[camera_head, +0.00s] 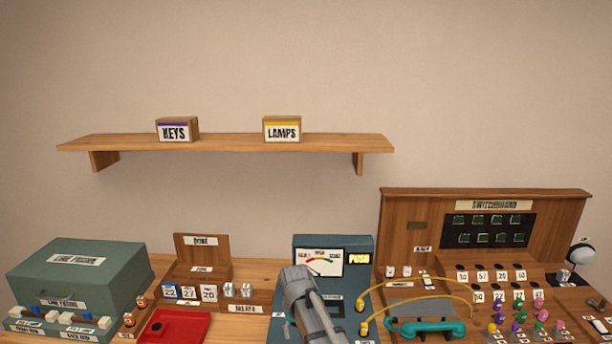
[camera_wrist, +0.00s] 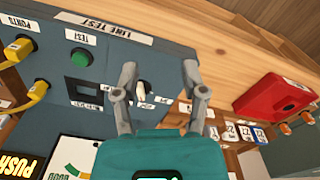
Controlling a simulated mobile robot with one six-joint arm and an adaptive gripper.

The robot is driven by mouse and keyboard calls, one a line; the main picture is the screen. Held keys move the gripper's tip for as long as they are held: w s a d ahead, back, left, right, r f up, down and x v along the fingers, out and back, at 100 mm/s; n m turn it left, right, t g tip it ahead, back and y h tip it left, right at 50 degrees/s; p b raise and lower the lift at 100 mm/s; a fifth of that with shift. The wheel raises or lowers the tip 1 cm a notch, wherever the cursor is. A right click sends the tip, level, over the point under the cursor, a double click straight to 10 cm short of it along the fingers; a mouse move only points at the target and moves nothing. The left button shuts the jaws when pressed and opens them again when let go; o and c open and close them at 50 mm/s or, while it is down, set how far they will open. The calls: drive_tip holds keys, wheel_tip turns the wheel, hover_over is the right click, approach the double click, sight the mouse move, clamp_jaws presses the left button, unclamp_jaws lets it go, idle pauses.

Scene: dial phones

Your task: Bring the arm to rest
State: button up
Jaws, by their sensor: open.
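My gripper (camera_wrist: 158,75) is open, with its two grey fingers apart and nothing held between them. It hangs over the blue-grey line test unit (camera_wrist: 50,60). A small white lever (camera_wrist: 140,92) on that unit shows between the fingers; I cannot tell whether they touch it. In the head view my grey arm reaches up in front of the line test unit (camera_head: 305,242) and covers part of it. The gripper's fingers cannot be made out there. The unit's meter (camera_head: 318,262) and lit yellow PUSH sign (camera_head: 359,259) are visible.
Left are a green case (camera_head: 80,268), a wooden DONE rack (camera_head: 201,242) and a red tray (camera_head: 160,328). Right are yellow cords (camera_head: 405,285), a teal handset (camera_head: 425,328), and the switchboard (camera_head: 400,210) with several coloured pegs. A wall shelf (camera_head: 230,144) holds KEYS and LAMPS boxes. Air above the table is free.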

drive_tip(key=s+d+f+m+b, duration=0.2)
drive_tip(key=s+d, duration=0.4)
drive_tip(key=d, duration=0.4)
drive_tip(key=s+d+f+m+b, duration=0.2)
drive_tip(key=s+d+f+b, duration=0.3)
drive_tip(key=s+d, duration=0.2)
drive_tip(key=d, duration=0.2)
drive_tip(key=shift+d+f, duration=0.35)
drive_tip(key=shift+d, duration=0.05)
